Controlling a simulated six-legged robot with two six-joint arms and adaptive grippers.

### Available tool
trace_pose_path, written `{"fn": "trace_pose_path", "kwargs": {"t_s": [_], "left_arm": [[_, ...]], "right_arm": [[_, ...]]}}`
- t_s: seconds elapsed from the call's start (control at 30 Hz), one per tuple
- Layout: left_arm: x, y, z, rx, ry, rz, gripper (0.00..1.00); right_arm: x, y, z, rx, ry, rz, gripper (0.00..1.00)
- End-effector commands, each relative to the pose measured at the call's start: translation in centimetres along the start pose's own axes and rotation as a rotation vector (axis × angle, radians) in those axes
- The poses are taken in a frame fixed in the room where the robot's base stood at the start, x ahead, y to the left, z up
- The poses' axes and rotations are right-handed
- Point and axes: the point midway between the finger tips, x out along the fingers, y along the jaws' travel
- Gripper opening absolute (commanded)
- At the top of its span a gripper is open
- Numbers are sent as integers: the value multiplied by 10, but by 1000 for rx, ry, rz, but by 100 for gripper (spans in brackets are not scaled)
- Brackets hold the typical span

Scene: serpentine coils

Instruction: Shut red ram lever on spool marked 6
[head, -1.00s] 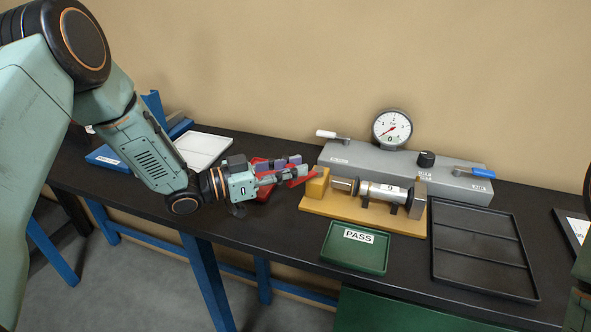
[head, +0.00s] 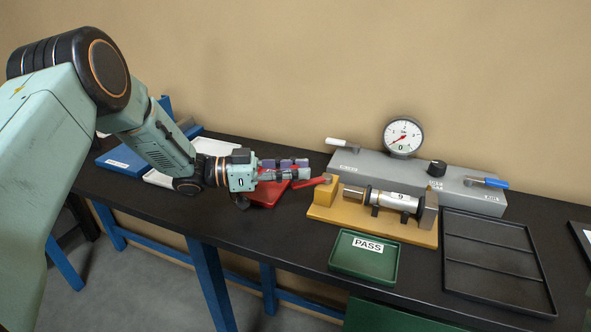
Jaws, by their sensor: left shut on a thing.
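The red ram lever (head: 313,182) sticks out to the left from the top of the yellow ram block (head: 325,204) on the yellow fixture base. My left gripper (head: 303,174) reaches in from the left, with its fingers shut at the lever. The fingers hide part of the lever. A silver spool (head: 395,200) lies on dark supports in the fixture, between the ram rod (head: 354,192) and the grey end block (head: 428,211). My right gripper is not in view.
A grey test unit with a gauge (head: 403,136) and a blue-handled lever (head: 487,182) stands behind the fixture. A green PASS tray (head: 341,265) is in front; a black divided tray (head: 449,262) is at right. A red tray (head: 266,198) lies under my gripper.

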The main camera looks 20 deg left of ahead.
Motion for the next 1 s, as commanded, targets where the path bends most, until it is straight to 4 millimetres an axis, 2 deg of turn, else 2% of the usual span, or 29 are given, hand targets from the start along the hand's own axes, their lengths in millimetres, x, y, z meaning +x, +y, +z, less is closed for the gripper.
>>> {"fn": "trace_pose_path", "kwargs": {"t_s": [0.1, 0.13, 0.4, 0.77, 0.87, 1.0], "left_arm": [[0, 0, 1, -1, -1, -2, 0], [0, 0, 1, -1, -1, -2, 24], [0, 0, 0, 0, 0, -1, 46], [-5, -1, -1, 1, 2, -3, 46], [-18, -1, -1, 1, 3, -5, 46], [-47, -1, -1, 1, 5, -8, 46]], "right_arm": [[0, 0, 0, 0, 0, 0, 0], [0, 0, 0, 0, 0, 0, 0], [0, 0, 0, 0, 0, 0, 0], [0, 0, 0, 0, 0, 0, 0], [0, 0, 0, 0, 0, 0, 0], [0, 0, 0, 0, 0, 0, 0]]}}
